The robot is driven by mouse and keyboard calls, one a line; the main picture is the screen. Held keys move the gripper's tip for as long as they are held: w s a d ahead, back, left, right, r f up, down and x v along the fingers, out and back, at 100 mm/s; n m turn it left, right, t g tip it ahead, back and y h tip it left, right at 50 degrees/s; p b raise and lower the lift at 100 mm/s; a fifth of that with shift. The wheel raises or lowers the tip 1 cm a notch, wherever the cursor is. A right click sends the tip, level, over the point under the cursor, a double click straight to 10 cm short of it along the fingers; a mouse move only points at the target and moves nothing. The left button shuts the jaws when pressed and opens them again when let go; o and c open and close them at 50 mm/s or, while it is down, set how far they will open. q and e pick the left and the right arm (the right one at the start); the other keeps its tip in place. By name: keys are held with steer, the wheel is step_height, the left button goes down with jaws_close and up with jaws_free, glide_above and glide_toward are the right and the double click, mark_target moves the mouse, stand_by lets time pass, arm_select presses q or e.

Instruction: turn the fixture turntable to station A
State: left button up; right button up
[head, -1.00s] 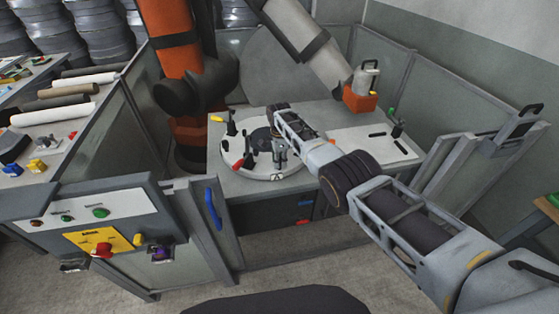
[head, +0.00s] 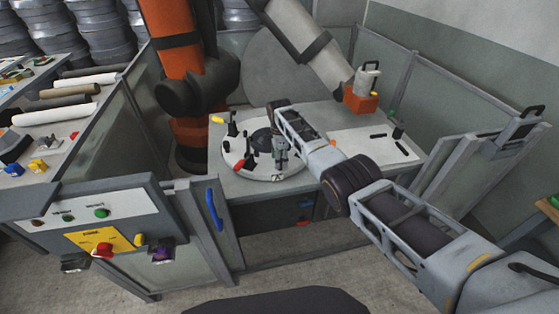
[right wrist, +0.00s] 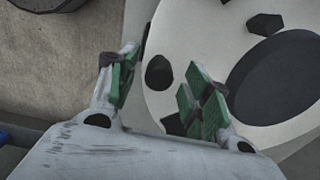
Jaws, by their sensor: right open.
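The fixture turntable (head: 240,173) is a pale round plate with a dark centre on the grey bench inside the cell. Dark upright fixtures and a red-tipped piece (head: 239,163) stand on it. My right gripper (head: 280,168) points down over the front right part of the plate. In the right wrist view it (right wrist: 160,65) is open, with green finger pads apart. A dark round peg (right wrist: 158,73) shows between the fingers, beyond their tips; I cannot tell whether they touch it. The plate's rim and dark centre (right wrist: 285,80) show there too. My left gripper is out of view.
An orange robot arm (head: 178,40) stands behind the bench. An orange tool block (head: 361,98) sits at the back right. Grey fence panels (head: 470,115) enclose the cell. A blue handle (head: 213,208) and a control panel (head: 90,225) are at the front left.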

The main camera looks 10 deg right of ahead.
step_height(320, 180, up, 10)
steer(key=shift+r, duration=0.2)
stand_by(0.5)
stand_by(0.5)
